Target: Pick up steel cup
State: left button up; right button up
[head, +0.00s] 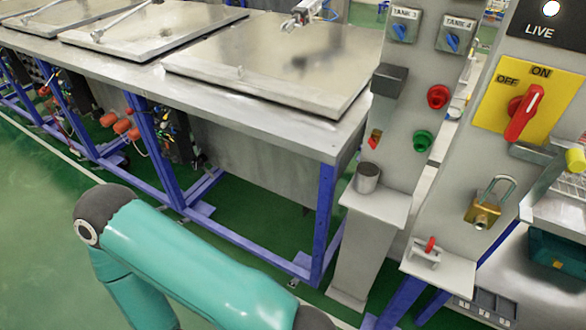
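A small steel cup (367,178) stands upright on a grey shelf (385,208) on the front of a grey control post, right of centre. A teal arm of mine crosses the lower left of the view, well apart from the cup. Neither gripper shows in the head view.
A long steel tank table (345,130) with blue legs and flat lids (275,65) fills the left and back. The grey post carries a red button (438,97) and a green button (422,141). A LIVE panel with a red switch (523,112), a brass padlock (483,212) and a lower ledge (455,275) stands at the right.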

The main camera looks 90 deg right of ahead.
aim_at(367, 173)
jog(key=u, duration=0.2)
jog(key=i, duration=1.8)
jog(key=z, duration=1.75)
jog(key=i, duration=0.25)
jog(key=z, duration=2.15)
jog(key=k, duration=0.3)
jog(key=z, duration=0.45)
jog(key=i, duration=1.05)
jog(key=u, duration=0.2)
